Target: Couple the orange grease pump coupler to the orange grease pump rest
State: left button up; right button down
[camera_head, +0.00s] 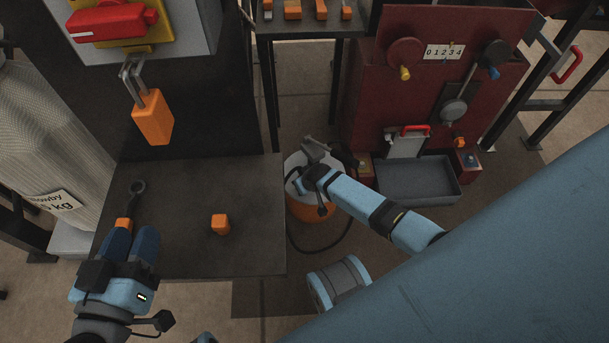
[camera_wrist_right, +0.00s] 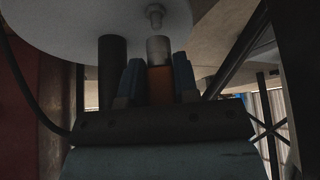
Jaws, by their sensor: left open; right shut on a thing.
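In the right wrist view, my right gripper (camera_wrist_right: 158,74) is shut on the orange grease pump coupler (camera_wrist_right: 160,88), whose grey metal tip shows between the blue fingers. A small grey nipple, apparently the grease pump rest (camera_wrist_right: 155,14), juts from a pale round surface just ahead of the tip. A small gap seems to separate them. In the head view, the right gripper (camera_head: 302,186) is over the pump's white-topped orange drum (camera_head: 313,210); the coupler cannot be made out there. My left gripper (camera_head: 133,240) is open near the low table's left end.
An orange-handled ring wrench (camera_head: 137,188) lies by the left gripper on the dark table (camera_head: 255,255). An orange block (camera_head: 220,224) sits mid-table. An orange padlock (camera_head: 153,118) hangs above. A dark red cabinet (camera_head: 365,90) and grey tray (camera_head: 420,185) stand beyond the drum.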

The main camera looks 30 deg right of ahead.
jog(key=shift+p, duration=0.3)
jog(key=shift+f, duration=0.2)
jog(key=shift+f+b, duration=0.75)
jog(key=shift+f, duration=0.5)
jog(key=c, duration=0.8)
grip_release()
